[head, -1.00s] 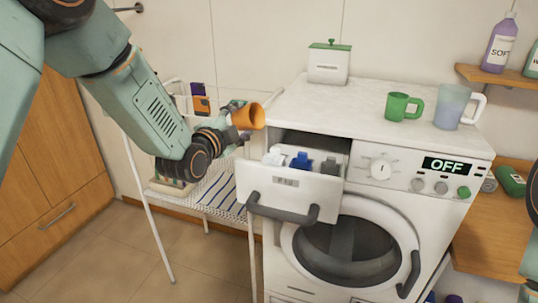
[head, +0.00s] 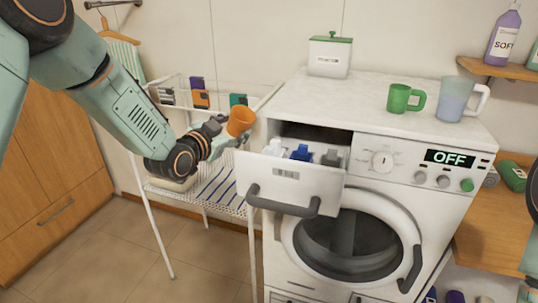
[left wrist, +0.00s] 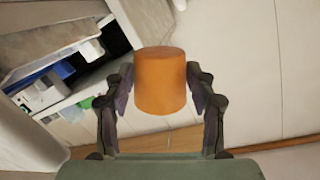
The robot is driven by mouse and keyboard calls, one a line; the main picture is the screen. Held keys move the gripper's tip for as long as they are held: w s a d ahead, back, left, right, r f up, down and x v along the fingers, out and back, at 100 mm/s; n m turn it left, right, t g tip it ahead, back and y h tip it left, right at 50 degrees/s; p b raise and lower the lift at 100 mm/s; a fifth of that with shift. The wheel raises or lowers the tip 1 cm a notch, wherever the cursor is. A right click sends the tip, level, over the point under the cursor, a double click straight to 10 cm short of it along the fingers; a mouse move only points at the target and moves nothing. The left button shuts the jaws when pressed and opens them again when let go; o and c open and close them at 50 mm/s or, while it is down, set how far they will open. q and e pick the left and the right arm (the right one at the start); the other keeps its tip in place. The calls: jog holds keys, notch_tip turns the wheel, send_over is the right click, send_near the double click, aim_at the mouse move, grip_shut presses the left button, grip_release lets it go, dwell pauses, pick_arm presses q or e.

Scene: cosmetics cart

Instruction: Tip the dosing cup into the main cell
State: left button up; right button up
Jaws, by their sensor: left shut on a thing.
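The orange dosing cup (head: 240,121) is held nearly upright, its mouth up and tilted a little, left of the washing machine's open drawer (head: 280,188). My left gripper (head: 226,127) is shut on it; in the left wrist view its fingers flank the cup (left wrist: 160,82). I cannot see what is inside the cup. The drawer holds a white part (head: 274,147), a blue part (head: 301,153) and a grey part (head: 331,158). The cup is above and left of the drawer, apart from it. The cell floors are hidden behind the drawer front. My right gripper is out of view.
A drying rack (head: 160,225) stands beneath my left arm, with small items hung on it. The washing machine top (head: 350,100) bears a white box (head: 329,56), a green mug (head: 403,99) and a jug (head: 456,103). The drawer handle (head: 285,203) juts forward.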

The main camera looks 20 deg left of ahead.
pick_arm(q)
jog(key=a+f+n+h+b, duration=0.1)
jog(key=a+f+n+b, duration=0.1)
jog(key=a+f+n, duration=0.1)
notch_tip(320, 180, down, 2)
jog(key=shift+w+a+f+n+b, duration=0.15)
jog(key=shift+w+n+b, duration=0.2)
jog(key=shift+n, duration=0.45)
jog(key=shift+s, duration=0.1)
dwell(0.3)
